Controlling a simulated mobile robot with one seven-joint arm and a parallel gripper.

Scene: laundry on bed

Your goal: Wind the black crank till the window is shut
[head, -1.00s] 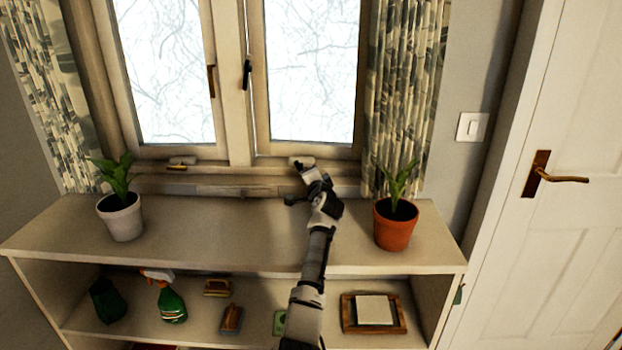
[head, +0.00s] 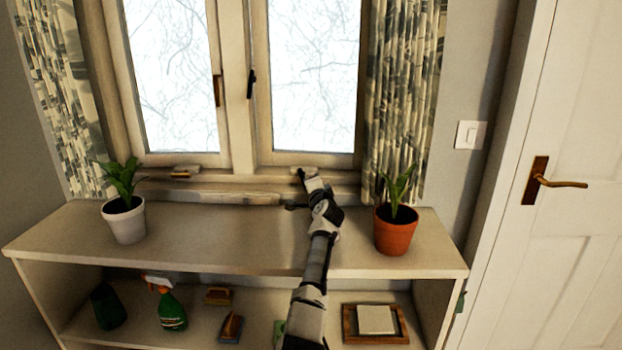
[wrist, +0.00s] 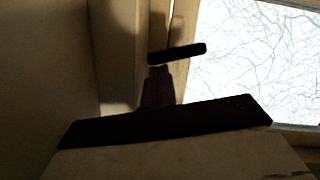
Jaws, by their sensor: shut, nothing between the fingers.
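The window has two sashes; the right sash (head: 312,158) has a black handle (head: 251,83). A thin dark line runs down its left edge; how far it stands open is hard to tell. The black crank (head: 301,174) is at the sill under this sash, small and partly hidden by my gripper. My gripper (head: 310,182) is beside it, shut and empty. In the wrist view, the shut fingers (wrist: 158,86) point at a black bar (wrist: 177,54), which looks like the crank. They appear close to it; contact cannot be told.
A brown crank (head: 181,174) is under the left sash. A white pot (head: 124,224) and an orange pot (head: 396,232) with plants stand on the shelf top (head: 215,238), the orange one close to my arm's right. Curtains hang at both sides.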

